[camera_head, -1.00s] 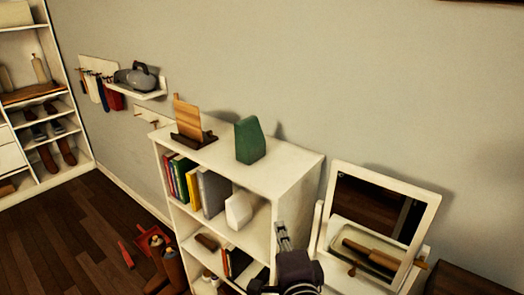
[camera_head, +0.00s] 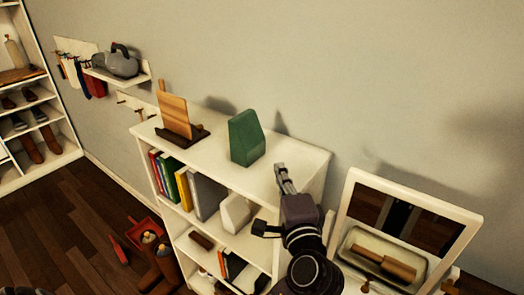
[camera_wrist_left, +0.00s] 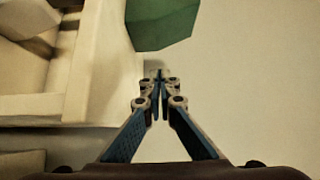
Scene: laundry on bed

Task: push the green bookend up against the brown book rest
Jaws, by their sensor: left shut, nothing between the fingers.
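The green bookend (camera_head: 246,139) stands upright on the white shelf top, right of the brown book rest (camera_head: 180,118), with a gap of bare shelf between them. The book rest holds an upright wooden board. My left gripper (camera_head: 280,167) is shut and empty at the right end of the shelf top, to the right of the bookend and apart from it. In the left wrist view the closed fingertips (camera_wrist_left: 159,75) point toward the bookend (camera_wrist_left: 160,22), just short of it. The book rest is not in the wrist view. My right gripper is not in view.
The white bookshelf (camera_head: 300,166) has books (camera_head: 180,185) and a white bookend (camera_head: 236,212) on its lower shelf. A white-framed mirror (camera_head: 410,215) with a tray stands to the right. A wall shelf (camera_head: 118,76) holds a grey kettle. The wall is close behind the shelf top.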

